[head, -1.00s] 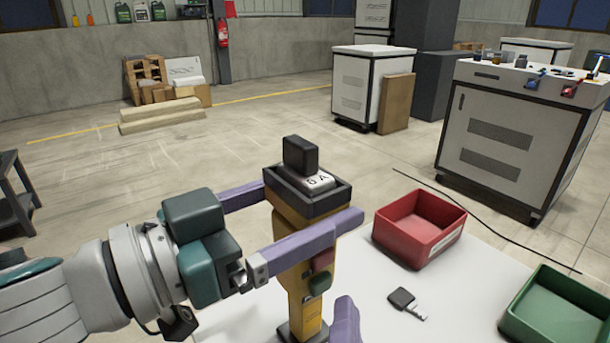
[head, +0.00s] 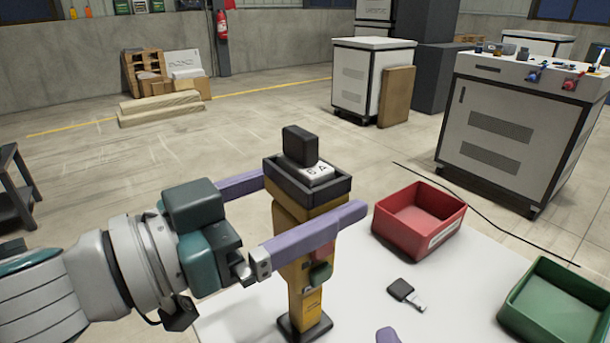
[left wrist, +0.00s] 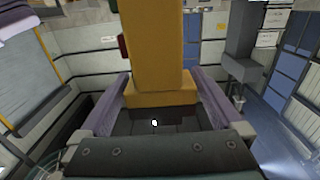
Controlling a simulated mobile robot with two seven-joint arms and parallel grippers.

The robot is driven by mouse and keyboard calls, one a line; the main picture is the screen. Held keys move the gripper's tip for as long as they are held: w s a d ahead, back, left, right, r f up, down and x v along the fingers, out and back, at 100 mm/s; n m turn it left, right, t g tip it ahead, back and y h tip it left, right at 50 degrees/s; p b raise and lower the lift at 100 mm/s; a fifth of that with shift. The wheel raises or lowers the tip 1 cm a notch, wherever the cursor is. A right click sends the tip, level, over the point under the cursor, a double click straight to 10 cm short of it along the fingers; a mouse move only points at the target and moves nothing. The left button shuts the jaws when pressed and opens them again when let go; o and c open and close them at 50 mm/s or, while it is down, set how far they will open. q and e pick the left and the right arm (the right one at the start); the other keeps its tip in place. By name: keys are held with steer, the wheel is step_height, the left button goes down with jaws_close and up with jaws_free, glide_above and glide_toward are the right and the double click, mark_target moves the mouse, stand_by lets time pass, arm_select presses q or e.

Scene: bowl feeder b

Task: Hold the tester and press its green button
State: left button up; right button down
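The tester (head: 289,215) is a yellow post with a black tray top, standing upright on the white table. A red button (head: 322,251) and a green button (head: 320,274) sit on its side below the tray. My left gripper (head: 315,195) has one purple finger on either side of the post, just under the tray, and looks open. In the left wrist view the yellow post (left wrist: 152,50) stands between both fingers; contact is hard to judge. Only a purple fingertip of my right gripper (head: 388,336) shows at the bottom edge, apart from the tester.
A black key-like object (head: 406,295) lies on the white table (head: 450,285) right of the tester. A red bin (head: 420,225) stands behind it and a green bin (head: 555,305) at the right edge. Bare table lies between them.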

arm_select(q)
steer(key=p+v, duration=0.1)
steer(key=v, duration=1.9)
steer(key=shift+p, duration=0.4)
